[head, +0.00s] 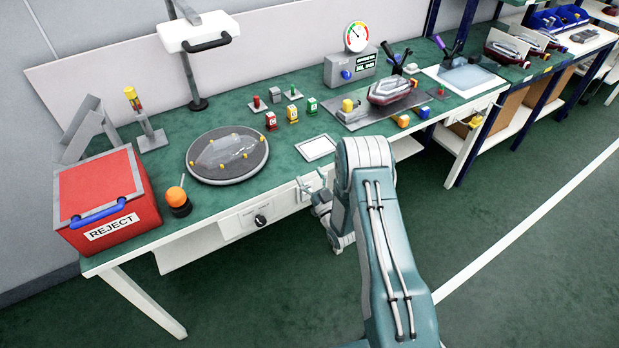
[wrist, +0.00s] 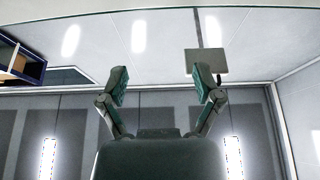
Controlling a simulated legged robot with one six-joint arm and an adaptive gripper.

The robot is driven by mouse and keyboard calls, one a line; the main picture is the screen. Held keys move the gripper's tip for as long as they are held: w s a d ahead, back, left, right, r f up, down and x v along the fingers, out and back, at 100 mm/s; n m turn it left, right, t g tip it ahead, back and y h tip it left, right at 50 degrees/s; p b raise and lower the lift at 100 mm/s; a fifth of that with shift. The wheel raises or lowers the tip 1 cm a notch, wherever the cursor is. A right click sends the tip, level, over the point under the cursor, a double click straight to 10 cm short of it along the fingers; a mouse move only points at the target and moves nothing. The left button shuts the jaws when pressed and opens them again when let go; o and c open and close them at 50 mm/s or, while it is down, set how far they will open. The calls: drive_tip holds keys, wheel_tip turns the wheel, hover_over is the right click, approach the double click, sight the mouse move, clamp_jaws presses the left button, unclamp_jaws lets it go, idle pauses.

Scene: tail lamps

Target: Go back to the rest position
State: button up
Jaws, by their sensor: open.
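My gripper (wrist: 160,85) shows in the wrist view with its two fingers spread well apart and nothing between them. In the head view my gripper (head: 313,187) is partly hidden by my own arm, in front of the bench's front edge. It appears empty there too. My arm is folded, with its upper links rising in the foreground. The wrist view looks toward the walls and ceiling, with no bench objects near the fingers.
The green bench (head: 240,113) bears a red reject bin (head: 104,195), a round turntable (head: 227,155), an orange-topped knob (head: 177,198), a white square pad (head: 316,147) and a tail lamp (head: 389,90) on a plate. The floor at right (head: 540,270) is clear.

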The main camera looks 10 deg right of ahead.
idle(0.4)
drive_tip(key=w+r+g+h, duration=0.3)
drive_tip(key=w+r, duration=0.2)
drive_tip(key=r, duration=0.7)
drive_tip(key=s+d+r+m+g+h, duration=0.1)
drive_tip(key=s+r+g+h, duration=0.3)
drive_tip(key=r, duration=0.7)
drive_tip(key=s+r+m+g, duration=0.1)
drive_tip(key=s+r+g, duration=0.2)
drive_tip(key=s, duration=1.5)
drive_tip(key=s+a+r+m+g, duration=0.1)
drive_tip(key=s+r+g, duration=0.2)
drive_tip(key=s, duration=1.6)
drive_tip(key=g, duration=0.3)
drive_tip(key=shift+a+m, duration=0.15)
drive_tip(key=shift+m, duration=0.15)
drive_tip(key=shift+w, duration=0.1)
